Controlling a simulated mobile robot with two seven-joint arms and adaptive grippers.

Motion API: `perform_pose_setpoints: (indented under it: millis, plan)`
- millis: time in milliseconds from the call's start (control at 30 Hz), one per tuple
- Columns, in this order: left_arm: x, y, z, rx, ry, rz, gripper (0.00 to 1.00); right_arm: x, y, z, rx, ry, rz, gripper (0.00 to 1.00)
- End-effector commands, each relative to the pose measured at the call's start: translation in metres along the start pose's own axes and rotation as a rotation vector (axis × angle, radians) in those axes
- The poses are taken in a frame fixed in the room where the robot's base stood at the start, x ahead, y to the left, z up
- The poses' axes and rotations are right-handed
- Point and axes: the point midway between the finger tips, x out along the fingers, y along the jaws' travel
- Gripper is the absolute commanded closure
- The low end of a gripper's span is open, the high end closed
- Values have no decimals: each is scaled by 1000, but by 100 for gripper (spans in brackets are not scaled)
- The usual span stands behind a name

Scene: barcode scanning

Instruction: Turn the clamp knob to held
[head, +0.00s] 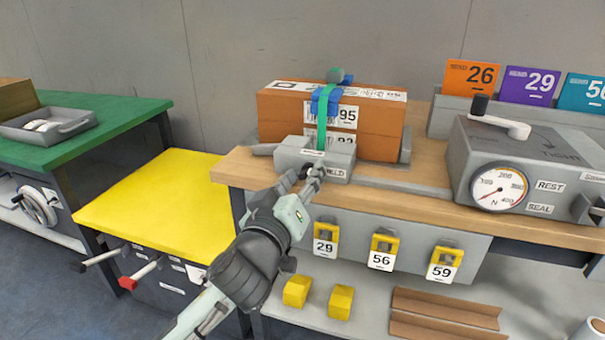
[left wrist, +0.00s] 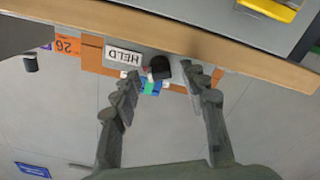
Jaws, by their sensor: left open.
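The grey clamp block (head: 296,154) stands at the bench's front edge, with a HELD label (head: 335,172) on its front face. The label also shows, turned over, in the left wrist view (left wrist: 124,56). The dark clamp knob (left wrist: 160,68) shows in the left wrist view beside that label. My left gripper (head: 311,178) is open at the block's front, its fingertips on either side of the knob with gaps visible. In the head view the fingers largely hide the knob, and its pointing direction is unclear. My right gripper is not in view.
Brown boxes (head: 275,115) with a green strap (head: 322,125) stand behind the block. A grey machine with a dial (head: 499,188) is at right. Yellow tagged hooks (head: 383,243) hang below the bench edge. A yellow-topped cabinet (head: 150,205) is at left.

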Motion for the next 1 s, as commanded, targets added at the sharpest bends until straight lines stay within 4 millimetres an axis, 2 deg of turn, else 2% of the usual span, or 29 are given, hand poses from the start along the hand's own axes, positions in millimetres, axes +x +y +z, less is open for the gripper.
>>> perform_pose_setpoints:
  millis: [333,667,867,1000]
  plan:
    - [5,0,0,1,0,0,57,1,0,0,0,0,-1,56]
    - [5,0,0,2,0,-1,98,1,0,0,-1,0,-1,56]
    - [5,0,-1,29,-1,-2,100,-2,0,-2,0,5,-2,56]
    - [5,2,-3,161,-2,-4,100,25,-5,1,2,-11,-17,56]
